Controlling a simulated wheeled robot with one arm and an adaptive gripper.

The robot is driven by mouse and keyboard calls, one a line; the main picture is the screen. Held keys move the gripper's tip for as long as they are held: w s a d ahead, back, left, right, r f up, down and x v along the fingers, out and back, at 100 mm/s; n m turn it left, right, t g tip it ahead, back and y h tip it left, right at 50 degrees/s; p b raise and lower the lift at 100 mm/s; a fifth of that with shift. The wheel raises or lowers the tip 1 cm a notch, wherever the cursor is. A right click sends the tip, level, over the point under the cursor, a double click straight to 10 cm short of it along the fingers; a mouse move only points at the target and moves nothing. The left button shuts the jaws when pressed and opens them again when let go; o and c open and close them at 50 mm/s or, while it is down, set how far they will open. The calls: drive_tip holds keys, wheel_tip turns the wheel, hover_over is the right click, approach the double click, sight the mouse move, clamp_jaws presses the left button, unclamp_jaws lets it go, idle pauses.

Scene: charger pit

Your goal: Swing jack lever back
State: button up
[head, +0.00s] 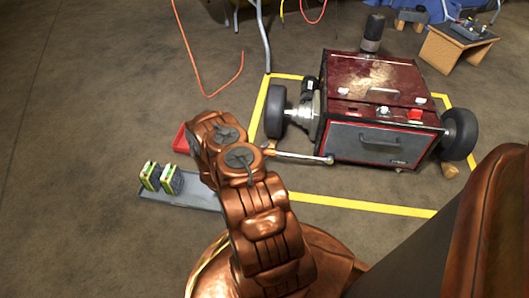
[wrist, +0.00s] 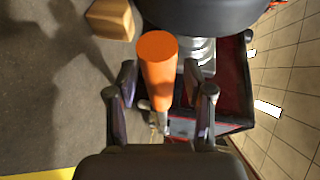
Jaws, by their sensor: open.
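The jack lever's orange grip (wrist: 157,52) points up towards the camera in the wrist view. My gripper (wrist: 159,78) is open, with one finger on each side of the grip and a small gap on both sides. The lever's thin shaft runs down behind the grip and is partly hidden. In the head view a metal bar (head: 300,156), which looks like the lever, runs along the front left of the dark red machine (head: 372,72). There my gripper is hidden behind my copper arm.
A black wheel (wrist: 215,12) and a wooden block (wrist: 110,18) are close to the gripper. Yellow tape (head: 360,205) frames the machine. A grey tray (head: 205,199) with green-and-black blocks and a red bin (head: 181,138) are left. Open floor lies further left.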

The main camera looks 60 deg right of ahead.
clamp_jaws()
drive_tip(key=shift+r, duration=0.1)
idle(0.6)
